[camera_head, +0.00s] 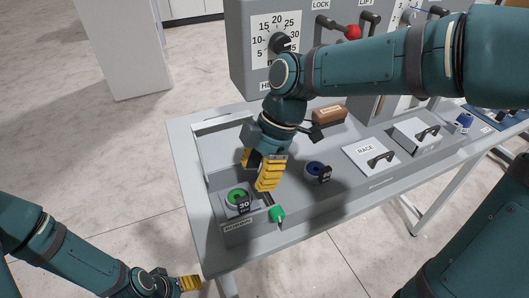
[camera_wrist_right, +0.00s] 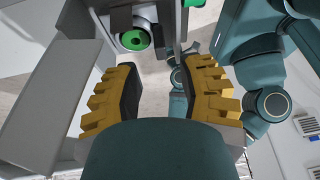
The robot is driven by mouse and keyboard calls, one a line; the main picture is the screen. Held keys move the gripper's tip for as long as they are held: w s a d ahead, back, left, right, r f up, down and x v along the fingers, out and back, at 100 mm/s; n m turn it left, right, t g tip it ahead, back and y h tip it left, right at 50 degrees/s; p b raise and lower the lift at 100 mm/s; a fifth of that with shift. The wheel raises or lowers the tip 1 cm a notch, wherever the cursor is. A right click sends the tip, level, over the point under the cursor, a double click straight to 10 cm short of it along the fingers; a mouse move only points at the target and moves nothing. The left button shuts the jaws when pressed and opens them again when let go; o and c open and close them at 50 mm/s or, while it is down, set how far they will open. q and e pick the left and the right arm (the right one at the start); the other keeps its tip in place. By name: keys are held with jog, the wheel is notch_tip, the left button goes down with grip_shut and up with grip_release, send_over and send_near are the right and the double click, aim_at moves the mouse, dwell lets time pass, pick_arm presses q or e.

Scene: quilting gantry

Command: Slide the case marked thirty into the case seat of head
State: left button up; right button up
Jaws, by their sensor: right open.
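The case marked 30 (camera_head: 238,196), green with a dark number tag, sits upright in a grey holder (camera_head: 238,225) at the front left of the table. It also shows at the top of the right wrist view (camera_wrist_right: 135,39). My right gripper (camera_head: 257,172) is open and empty, just behind and to the right of this case and apart from it. Its two yellow fingers show spread in the right wrist view (camera_wrist_right: 162,90). My left gripper (camera_head: 188,284) is low at the left, off the table; its opening is unclear. The grey head (camera_head: 248,65) stands behind; I cannot make out its case seat.
A blue case (camera_head: 315,168) stands right of my right gripper. A green-tipped tool (camera_head: 277,214) lies near the front edge. A brown block (camera_head: 329,115), the RACE plate (camera_head: 362,152) and a red-knobbed lever (camera_head: 352,32) are farther back or right.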

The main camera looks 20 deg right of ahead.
jog(key=v, duration=0.5)
jog(key=shift+r, duration=0.1)
dwell(0.6)
